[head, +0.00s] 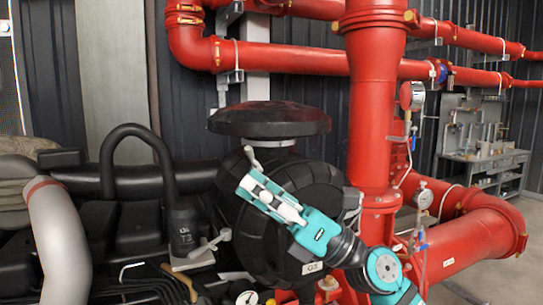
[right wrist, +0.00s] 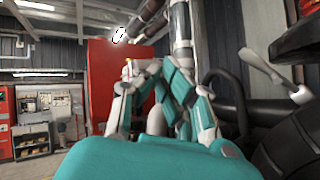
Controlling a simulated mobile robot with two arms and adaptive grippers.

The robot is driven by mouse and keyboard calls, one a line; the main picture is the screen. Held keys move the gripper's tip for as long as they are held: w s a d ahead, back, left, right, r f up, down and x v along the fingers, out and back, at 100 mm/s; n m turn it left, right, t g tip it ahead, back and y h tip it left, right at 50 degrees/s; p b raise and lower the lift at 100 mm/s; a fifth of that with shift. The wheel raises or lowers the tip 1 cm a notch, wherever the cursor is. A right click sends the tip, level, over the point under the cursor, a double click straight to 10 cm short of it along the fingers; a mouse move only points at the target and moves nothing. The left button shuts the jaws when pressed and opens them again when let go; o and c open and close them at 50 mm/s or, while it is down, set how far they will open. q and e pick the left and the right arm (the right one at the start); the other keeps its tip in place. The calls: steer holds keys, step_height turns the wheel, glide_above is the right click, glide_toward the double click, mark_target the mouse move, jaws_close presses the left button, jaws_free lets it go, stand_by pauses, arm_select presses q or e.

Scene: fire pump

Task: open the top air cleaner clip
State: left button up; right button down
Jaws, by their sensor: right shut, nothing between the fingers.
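The air cleaner (head: 283,240) is a large black ribbed drum at the middle of the head view. Its top clip (head: 252,157) is a small light grey lever at the drum's upper left edge. A grey lever, which looks like this clip, also shows in the right wrist view (right wrist: 268,70), right of the fingers and tilted. My right gripper (head: 247,187), teal and white, is shut and empty in front of the drum, just below the top clip in the picture. Whether it touches the clip cannot be told. My left gripper is not in view.
Another grey lever (head: 210,243) sits at the drum's left side. A black round cap (head: 270,119) is above the drum. Thick red pipes (head: 375,110) with gauges stand to the right. A black hose (head: 135,130) arches at the left. A workbench (head: 487,160) is far right.

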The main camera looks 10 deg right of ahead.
steer(key=w+d+r+n+t+h, duration=0.1)
steer(key=d+r+n+h, duration=0.2)
steer(key=d+n+h, duration=0.35)
steer(key=w+d+r+n+t+h, duration=0.1)
steer(key=d+r+n+h, duration=0.25)
steer(key=d+h, duration=0.45)
steer(key=h+p, duration=0.2)
steer(key=p, duration=0.2)
glide_toward(253, 161)
step_height(253, 161, down, 2)
steer(key=w+d, duration=0.2)
steer(key=w, duration=0.1)
steer(key=a, duration=0.1)
steer(key=a+p, duration=0.1)
steer(key=a, duration=0.1)
steer(key=shift+w+a+f+y+p, duration=0.1)
steer(key=shift+w+a+y+p, duration=0.05)
steer(key=shift+w+y+p, duration=0.15)
steer(key=shift+w, duration=0.1)
